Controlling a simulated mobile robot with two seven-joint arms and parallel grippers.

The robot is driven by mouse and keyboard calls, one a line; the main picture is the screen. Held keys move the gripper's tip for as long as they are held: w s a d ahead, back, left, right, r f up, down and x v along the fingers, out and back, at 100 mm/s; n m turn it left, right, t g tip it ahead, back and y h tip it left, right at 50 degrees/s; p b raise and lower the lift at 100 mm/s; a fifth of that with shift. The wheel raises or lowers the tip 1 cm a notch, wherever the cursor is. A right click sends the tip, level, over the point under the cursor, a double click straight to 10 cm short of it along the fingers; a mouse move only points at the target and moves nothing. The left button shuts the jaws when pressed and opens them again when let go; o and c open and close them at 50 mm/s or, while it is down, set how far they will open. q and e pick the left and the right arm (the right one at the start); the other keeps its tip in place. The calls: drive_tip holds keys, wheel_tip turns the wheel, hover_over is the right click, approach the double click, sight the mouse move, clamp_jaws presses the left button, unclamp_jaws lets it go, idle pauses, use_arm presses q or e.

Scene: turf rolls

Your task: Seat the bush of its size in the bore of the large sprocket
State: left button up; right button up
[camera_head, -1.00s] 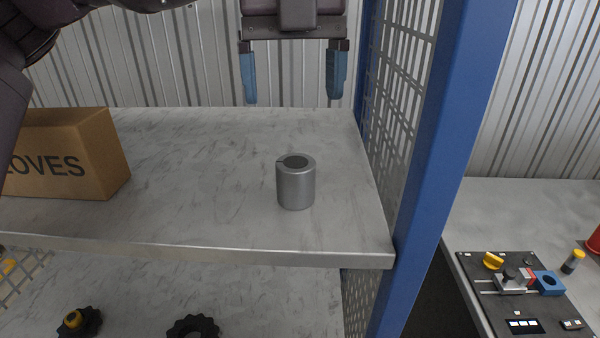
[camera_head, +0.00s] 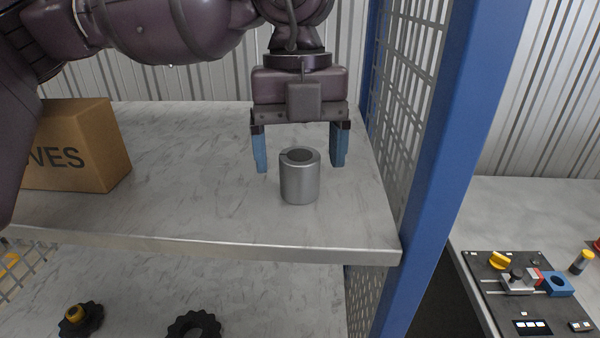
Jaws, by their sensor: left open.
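A grey metal bush (camera_head: 299,182), a split cylinder with a dark bore, stands upright on the upper shelf (camera_head: 190,215) near its right end. My left gripper (camera_head: 299,166) is open and points down, its two blue fingers to the left and right of the bush, apart from it. Whether the fingers are level with the bush or behind it is hard to tell. On the lower shelf lie a dark toothed sprocket with an open bore (camera_head: 194,328) and another dark toothed part with a yellow hub (camera_head: 82,318). Both are cut by the bottom edge. My right gripper is not in view.
A cardboard glove box (camera_head: 85,145) stands at the left of the upper shelf. A blue post (camera_head: 430,170) and a mesh panel (camera_head: 405,90) close its right side. A bench at right holds a black fixture board (camera_head: 520,290).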

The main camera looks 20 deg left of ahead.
sight(300, 154)
use_arm(q)
drive_tip(key=c, duration=1.1)
drive_tip(key=shift+r, duration=0.2)
wheel_tip(300, 154, up, 10)
drive_tip(key=shift+f+p, duration=0.15)
drive_tip(key=shift+p, duration=0.35)
